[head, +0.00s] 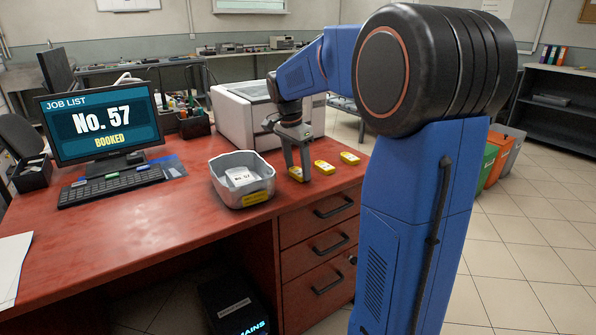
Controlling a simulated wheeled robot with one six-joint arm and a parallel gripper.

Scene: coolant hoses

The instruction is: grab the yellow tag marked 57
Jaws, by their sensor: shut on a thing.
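Three small yellow tags lie in a row on the right end of the red desk: a left tag (296,174), a middle tag (324,167) and a right tag (349,158). Their markings are too small to read. My gripper (298,173) points down at the left tag, one finger on either side, and is shut on it at desk level. The fingers partly hide this tag. The other two tags are apart from the gripper, to its right.
A grey metal tray (228,196) holds a white card (241,177) reading No. 57, left of the tags. A monitor (101,122) shows "No. 57 BOOKED", with a keyboard (110,186) before it. A white printer-like box (262,112) stands behind. The desk's front middle is clear.

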